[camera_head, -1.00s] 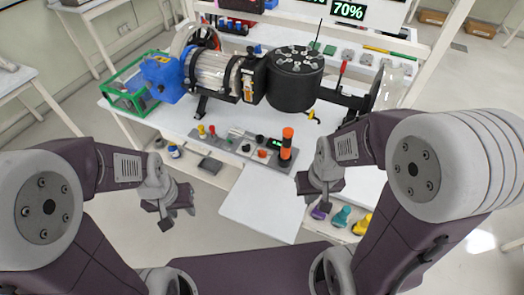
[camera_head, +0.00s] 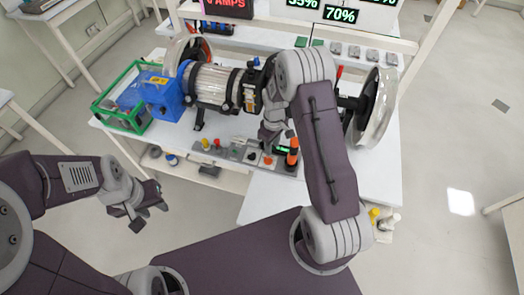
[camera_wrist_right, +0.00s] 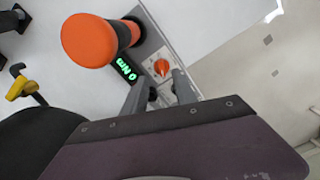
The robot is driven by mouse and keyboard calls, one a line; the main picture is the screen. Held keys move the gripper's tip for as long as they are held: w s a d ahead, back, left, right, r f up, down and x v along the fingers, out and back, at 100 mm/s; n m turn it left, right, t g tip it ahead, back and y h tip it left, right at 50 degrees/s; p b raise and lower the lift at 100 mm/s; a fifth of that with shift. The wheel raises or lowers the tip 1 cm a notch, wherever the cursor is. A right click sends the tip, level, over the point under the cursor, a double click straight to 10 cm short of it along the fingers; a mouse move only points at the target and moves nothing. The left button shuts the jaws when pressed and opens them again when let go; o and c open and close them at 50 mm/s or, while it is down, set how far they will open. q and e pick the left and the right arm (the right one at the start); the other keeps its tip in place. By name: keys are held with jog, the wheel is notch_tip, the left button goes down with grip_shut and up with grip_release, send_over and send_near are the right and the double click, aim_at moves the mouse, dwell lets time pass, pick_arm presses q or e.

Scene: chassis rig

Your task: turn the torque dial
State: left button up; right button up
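The torque dial is an orange knob (camera_wrist_right: 161,67) on the grey control panel in the right wrist view, beside a green display (camera_wrist_right: 125,67) reading 0 Nm. In the head view the orange knob (camera_head: 268,159) sits near the panel's front. My right gripper (camera_wrist_right: 158,84) is open, its two fingers pointing at the dial, with the knob just beyond and between the tips. It looks apart from the knob. In the head view the right gripper (camera_head: 270,136) hangs over the panel, partly hidden by its arm. My left gripper (camera_head: 148,217) is open and empty, away from the table.
An orange-topped black post (camera_wrist_right: 102,38) stands close beside the dial and display. A yellow handle (camera_wrist_right: 24,86) shows at left. The white table front (camera_head: 262,195) is clear.

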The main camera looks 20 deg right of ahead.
aim_at(270, 159)
jog(key=shift+w+a+f, duration=0.25)
jog(key=shift+w+f, duration=0.1)
jog(key=shift+f, duration=0.1)
notch_tip(270, 159, down, 8)
jog(key=shift+s+d+r+p, duration=0.15)
jog(key=shift+r+p, duration=0.1)
jog(key=shift+p, duration=0.2)
jog(key=shift+f, duration=0.5)
grip_shut()
